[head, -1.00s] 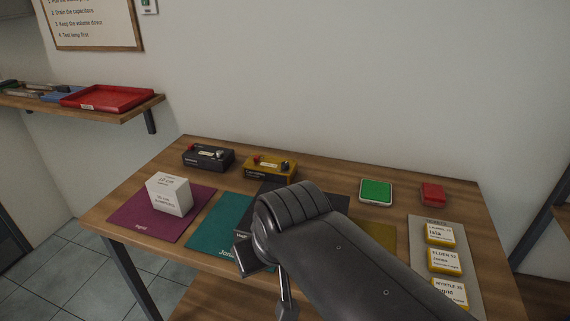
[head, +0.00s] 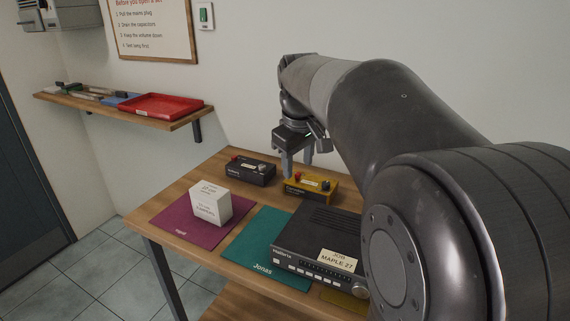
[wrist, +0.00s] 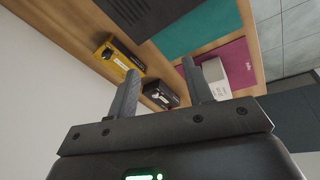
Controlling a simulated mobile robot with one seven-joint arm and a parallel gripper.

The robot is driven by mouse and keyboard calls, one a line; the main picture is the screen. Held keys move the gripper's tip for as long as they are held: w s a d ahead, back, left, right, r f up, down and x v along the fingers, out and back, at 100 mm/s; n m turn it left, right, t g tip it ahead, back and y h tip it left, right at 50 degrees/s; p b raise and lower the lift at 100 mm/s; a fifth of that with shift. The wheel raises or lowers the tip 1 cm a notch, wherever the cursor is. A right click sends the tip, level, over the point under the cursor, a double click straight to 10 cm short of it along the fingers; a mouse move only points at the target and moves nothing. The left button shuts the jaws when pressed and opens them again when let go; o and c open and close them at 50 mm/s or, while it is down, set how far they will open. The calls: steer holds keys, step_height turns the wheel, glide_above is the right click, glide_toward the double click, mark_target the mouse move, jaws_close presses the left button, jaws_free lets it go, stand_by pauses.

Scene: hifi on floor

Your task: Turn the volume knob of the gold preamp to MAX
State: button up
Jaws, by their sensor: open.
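The gold preamp (head: 309,190) is a small yellow box at the back of the bench. It has a red part on its left top and a dark knob (head: 325,185) on its right top, with a pale label between them. In the wrist view the gold preamp (wrist: 119,58) lies left of the fingers. My gripper (head: 298,167) is open and empty, pointing down above and behind the preamp's left end, apparently not touching it. The wrist view shows my gripper (wrist: 160,70) with its two fingers spread. The knob's scale marks are too small to read.
A similar dark box (head: 250,173) stands left of the preamp. A white cube (head: 210,204) sits on the purple mat (head: 172,228). A shelf holds a red tray (head: 160,105).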

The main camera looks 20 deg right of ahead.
steer(key=w+d+f+n+g, duration=0.1)
steer(key=w+d+f+n, duration=0.1)
steer(key=w+d, duration=0.65)
steer(key=n+g+y, duration=0.1)
steer(key=n+g, duration=0.1)
glide_above(326, 182)
step_height(326, 182, down, 7)
step_height(326, 182, down, 10)
steer(key=shift+s+f, duration=0.15)
steer(key=c, duration=1)
